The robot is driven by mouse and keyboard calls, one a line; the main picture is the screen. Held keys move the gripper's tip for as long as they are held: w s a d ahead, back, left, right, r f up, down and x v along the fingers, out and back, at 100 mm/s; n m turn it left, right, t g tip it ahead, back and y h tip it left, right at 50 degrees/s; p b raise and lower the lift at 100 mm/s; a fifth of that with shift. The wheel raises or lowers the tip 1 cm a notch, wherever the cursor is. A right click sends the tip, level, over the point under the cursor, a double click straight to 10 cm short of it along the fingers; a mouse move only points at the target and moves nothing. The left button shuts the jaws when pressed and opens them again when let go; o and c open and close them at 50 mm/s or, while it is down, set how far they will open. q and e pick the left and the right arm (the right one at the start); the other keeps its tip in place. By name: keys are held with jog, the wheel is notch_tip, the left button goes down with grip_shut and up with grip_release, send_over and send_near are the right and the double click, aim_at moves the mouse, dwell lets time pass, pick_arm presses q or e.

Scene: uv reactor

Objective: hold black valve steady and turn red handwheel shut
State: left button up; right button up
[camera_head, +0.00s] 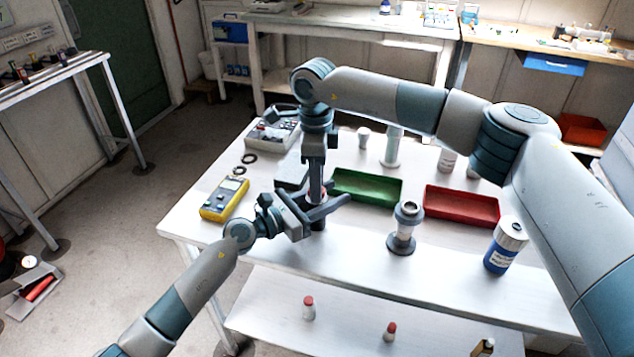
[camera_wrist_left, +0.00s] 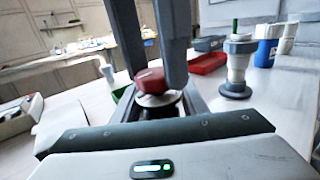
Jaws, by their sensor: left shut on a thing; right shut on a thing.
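The red handwheel (camera_wrist_left: 150,80) sits on a pale round disc atop the black valve. Only a pinkish-red sliver of the handwheel (camera_head: 319,196) shows in the head view. My right gripper (camera_head: 317,192) points straight down from above and is shut on the handwheel. Its two fingers (camera_wrist_left: 150,70) also stand on either side of the wheel in the left wrist view. My left gripper (camera_head: 326,209) reaches in level from the left, below the wheel, and is shut on the black valve (camera_head: 317,222). Its fingers hide most of the valve body.
A green tray (camera_head: 368,203) and a red tray (camera_head: 462,190) lie behind and right. A grey flanged fitting (camera_head: 404,232) and a blue bottle (camera_head: 505,246) stand at right. A yellow meter (camera_head: 225,199) lies at left. The table front between meter and fitting is mostly bare.

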pick_arm(q)
jog(key=shift+f, duration=0.15)
pick_arm(e)
jog(key=o, duration=1.1)
jog(key=shift+c, duration=0.2)
notch_tip(320, 180, up, 12)
jog(key=shift+a, duration=0.15)
pick_arm(q)
jog(key=o, duration=1.3)
pick_arm(e)
jog(key=shift+w, duration=0.1)
pick_arm(q)
jog(key=v, duration=1.2)
